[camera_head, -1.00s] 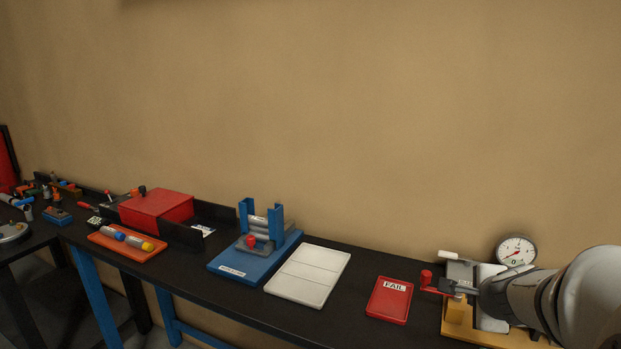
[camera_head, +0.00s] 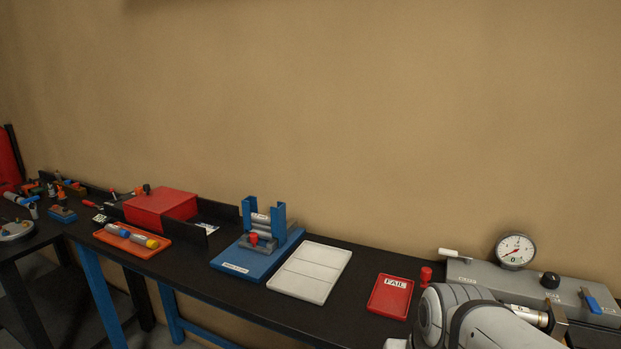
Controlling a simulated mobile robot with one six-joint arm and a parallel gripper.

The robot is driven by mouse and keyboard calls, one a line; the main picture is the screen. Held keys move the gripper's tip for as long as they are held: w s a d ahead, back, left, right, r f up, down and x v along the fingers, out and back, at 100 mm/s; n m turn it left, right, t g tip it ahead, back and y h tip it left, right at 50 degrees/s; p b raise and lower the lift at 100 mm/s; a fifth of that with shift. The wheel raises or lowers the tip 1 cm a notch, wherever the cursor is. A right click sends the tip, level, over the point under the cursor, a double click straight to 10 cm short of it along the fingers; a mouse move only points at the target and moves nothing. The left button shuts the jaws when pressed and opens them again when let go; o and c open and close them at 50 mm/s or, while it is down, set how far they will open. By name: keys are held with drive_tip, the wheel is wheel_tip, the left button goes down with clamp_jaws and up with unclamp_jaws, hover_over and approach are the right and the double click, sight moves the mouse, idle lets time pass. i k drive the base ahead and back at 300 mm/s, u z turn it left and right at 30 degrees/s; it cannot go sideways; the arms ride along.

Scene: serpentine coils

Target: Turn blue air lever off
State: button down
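The blue lever (camera_head: 591,302) is on the right end of the sloped front of a grey gauge box (camera_head: 520,283), near the right edge of the view. It is slightly tilted, with its upper end to the left. My arm's grey links fill the lower right, left of the lever and apart from it in the picture. My gripper is hidden behind these links, so I cannot see its fingers. A silver cylinder with a label (camera_head: 530,314) shows just right of my arm, below the box, with a brownish metal bracket (camera_head: 556,320) at its right end.
The box carries a round dial (camera_head: 515,251), a black knob (camera_head: 550,280) and a white-handled lever (camera_head: 456,253). A red FAIL tray (camera_head: 390,296), a white tray (camera_head: 309,272) and a blue fixture (camera_head: 258,252) lie farther left.

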sight(585, 294)
drive_tip(key=z, duration=1.4)
drive_tip(key=k, duration=0.5)
drive_tip(key=z, duration=0.5)
drive_tip(key=i, duration=1.45)
drive_tip(key=u, duration=0.7)
